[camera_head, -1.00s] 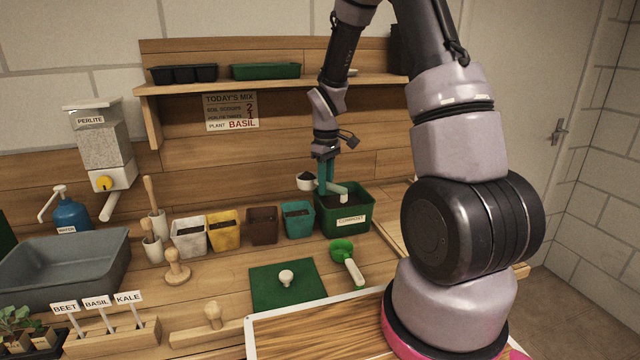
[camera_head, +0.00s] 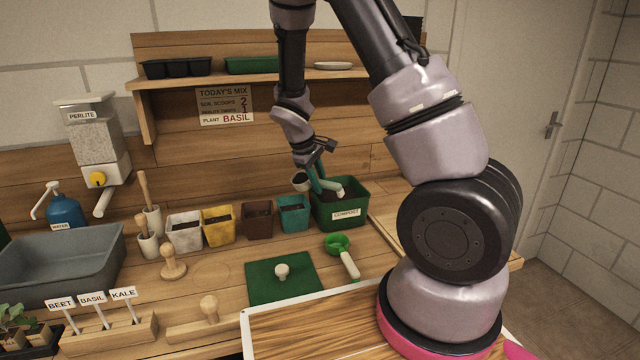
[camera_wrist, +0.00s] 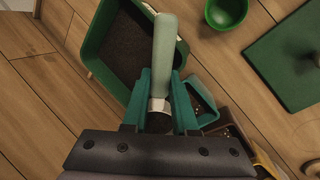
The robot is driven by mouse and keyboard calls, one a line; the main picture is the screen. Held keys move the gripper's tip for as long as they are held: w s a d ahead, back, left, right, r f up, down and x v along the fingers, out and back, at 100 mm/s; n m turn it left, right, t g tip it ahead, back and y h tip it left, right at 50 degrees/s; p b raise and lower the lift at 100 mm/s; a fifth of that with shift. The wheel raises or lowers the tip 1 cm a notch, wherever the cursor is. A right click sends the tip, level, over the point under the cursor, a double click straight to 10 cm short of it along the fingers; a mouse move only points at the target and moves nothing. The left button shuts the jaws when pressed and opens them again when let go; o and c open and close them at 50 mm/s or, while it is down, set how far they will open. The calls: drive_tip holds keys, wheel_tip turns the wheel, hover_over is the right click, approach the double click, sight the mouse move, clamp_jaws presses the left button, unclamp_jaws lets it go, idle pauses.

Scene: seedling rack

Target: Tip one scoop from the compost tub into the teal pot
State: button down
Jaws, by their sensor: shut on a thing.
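The teal pot (camera_head: 293,216) stands on the bench just left of the green compost tub (camera_head: 341,213), with dark soil inside. My gripper (camera_head: 318,184) is shut on the pale handle (camera_wrist: 165,52) of a scoop. The scoop's white cup (camera_head: 300,182) is above the teal pot in the head view, with a dark inside; how much it holds is unclear. The gripper leans, its teal fingers slanting over the tub's left edge. In the wrist view the fingers partly cover the teal pot (camera_wrist: 204,103), and the tub (camera_wrist: 97,37) lies beyond the handle.
Brown (camera_head: 257,222), yellow (camera_head: 218,226) and white (camera_head: 184,231) pots stand in a row left of the teal pot. A green scoop (camera_head: 338,244) and a green mat (camera_head: 280,290) lie in front. A shelf (camera_head: 280,79) runs above, behind the arm.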

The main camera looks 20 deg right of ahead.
drive_tip(key=h, duration=0.1)
drive_tip(key=t+h, duration=0.1)
drive_tip(key=h, duration=0.1)
drive_tip(key=shift+a+r+t, duration=0.3)
drive_tip(key=shift+r+t, duration=0.05)
drive_tip(key=shift+t, duration=0.05)
drive_tip(key=t+h, duration=0.1)
drive_tip(key=h, duration=0.1)
drive_tip(key=a+n+t+h, duration=0.1)
drive_tip(key=h, duration=0.1)
drive_tip(key=r+n+t+h, duration=0.1)
drive_tip(key=t+h, duration=0.1)
drive_tip(key=shift+s+a, duration=0.1)
drive_tip(key=shift+a, duration=0.25)
idle(0.6)
